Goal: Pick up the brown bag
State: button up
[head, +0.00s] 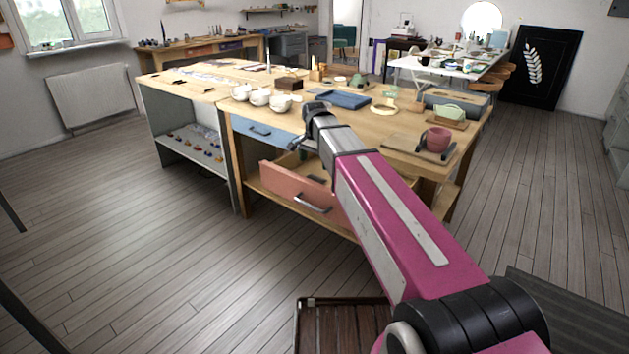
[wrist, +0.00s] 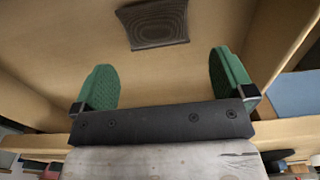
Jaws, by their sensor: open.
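The brown bag (wrist: 153,22) shows in the wrist view as a flat, dark brown piece with curved ribbed lines. It lies on the floor of the open drawer (head: 300,192), which has a salmon front and pale wood inside. My gripper (wrist: 164,82) is open, with green pads wide apart and nothing between them. The bag is beyond the fingertips, near the top of the wrist view, apart from both pads. In the head view my gripper (head: 300,143) is over the drawer, and my arm hides part of the drawer.
The drawer's wooden walls stand close to my gripper. The floor at left is clear.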

aim_at(315, 177)
jog(key=shift+s+f, duration=0.2)
jog(key=shift+f, duration=1.5)
jog(key=shift+s+f, duration=0.2)
jog(key=shift+f, duration=1.5)
jog(key=c, duration=0.9)
jog(key=shift+c, duration=0.4)
jog(key=shift+r, duration=0.1)
